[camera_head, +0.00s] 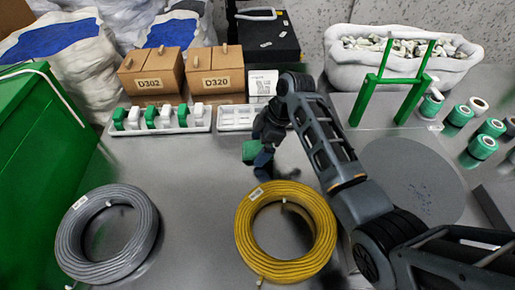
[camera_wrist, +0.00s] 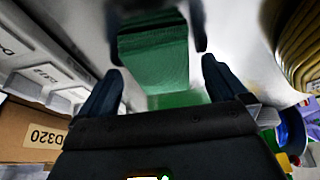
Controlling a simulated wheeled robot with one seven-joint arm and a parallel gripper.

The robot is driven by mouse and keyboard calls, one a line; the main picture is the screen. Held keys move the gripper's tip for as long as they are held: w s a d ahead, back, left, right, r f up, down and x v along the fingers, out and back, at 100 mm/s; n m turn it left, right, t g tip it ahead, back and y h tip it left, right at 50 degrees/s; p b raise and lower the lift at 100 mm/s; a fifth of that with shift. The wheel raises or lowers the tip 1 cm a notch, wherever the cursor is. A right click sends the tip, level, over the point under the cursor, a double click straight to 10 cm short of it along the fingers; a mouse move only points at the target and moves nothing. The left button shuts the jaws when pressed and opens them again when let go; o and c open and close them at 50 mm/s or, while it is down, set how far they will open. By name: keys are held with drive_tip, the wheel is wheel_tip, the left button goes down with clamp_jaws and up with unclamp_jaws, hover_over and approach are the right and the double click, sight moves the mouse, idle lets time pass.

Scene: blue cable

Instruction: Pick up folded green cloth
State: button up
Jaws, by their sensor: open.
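The folded green cloth (camera_head: 250,151) shows as a small green block at the middle of the grey table, partly hidden by my gripper (camera_head: 262,158). In the wrist view the cloth (camera_wrist: 153,58) lies between the two dark fingers of my gripper (camera_wrist: 156,32), with a gap to each side. The gripper is open and points down around the cloth. Whether the fingers touch it cannot be told.
A yellow cable coil (camera_head: 242,234) lies in front of my gripper and a grey coil (camera_head: 73,242) to the left. White trays (camera_head: 160,128) and cardboard boxes (camera_head: 215,85) stand behind. A green stand (camera_head: 361,98) is at right. Table between the coils is clear.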

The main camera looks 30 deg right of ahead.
drive_tip(key=shift+c, duration=0.5)
drive_tip(key=shift+f, duration=0.1)
drive_tip(key=c, duration=1)
